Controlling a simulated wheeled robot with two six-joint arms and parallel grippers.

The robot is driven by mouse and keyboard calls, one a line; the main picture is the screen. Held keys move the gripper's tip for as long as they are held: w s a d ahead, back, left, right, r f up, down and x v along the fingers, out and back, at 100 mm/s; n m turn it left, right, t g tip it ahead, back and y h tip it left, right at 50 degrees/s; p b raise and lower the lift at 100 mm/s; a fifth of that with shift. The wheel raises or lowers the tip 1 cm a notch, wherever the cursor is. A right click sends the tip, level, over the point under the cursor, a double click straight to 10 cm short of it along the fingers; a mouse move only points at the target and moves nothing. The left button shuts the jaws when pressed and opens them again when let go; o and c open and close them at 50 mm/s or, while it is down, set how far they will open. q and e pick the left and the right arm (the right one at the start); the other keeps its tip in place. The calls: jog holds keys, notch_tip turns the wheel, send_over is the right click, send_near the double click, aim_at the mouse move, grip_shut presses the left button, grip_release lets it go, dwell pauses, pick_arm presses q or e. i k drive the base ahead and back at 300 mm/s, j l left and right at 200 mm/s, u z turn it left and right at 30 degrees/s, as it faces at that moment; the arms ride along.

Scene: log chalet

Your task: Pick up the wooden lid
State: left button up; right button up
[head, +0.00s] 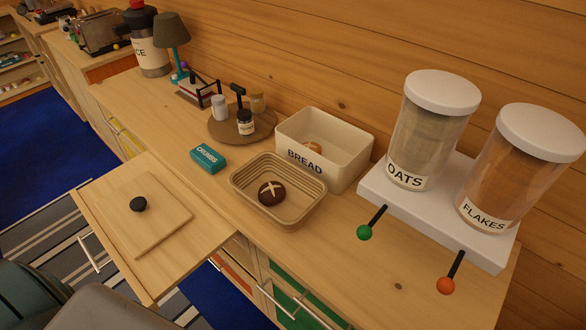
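The wooden lid (162,218) is a thin, light wooden board with a round black knob (138,204) on top. It lies flat on a pulled-out wooden board (105,193) at the lower left, in front of the counter. Nothing covers the lid. Neither of my grippers shows in the head view.
On the counter (185,143) stand a white BREAD bin (343,133), a basket (317,198) holding a dark loaf (271,193), a teal CRUMBS box (208,158) and a round tray (217,133) with jars. Two dispensers, OATS (425,135) and FLAKES (515,180), stand at right.

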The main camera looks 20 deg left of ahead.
aim_at(142, 212)
jog(key=k+j+u, duration=0.2)
jog(key=u, duration=0.25)
jog(key=k+j+u, duration=0.15)
jog(key=j+u, duration=0.3)
jog(key=k+j+u, duration=0.15)
jog(key=u, duration=0.3)
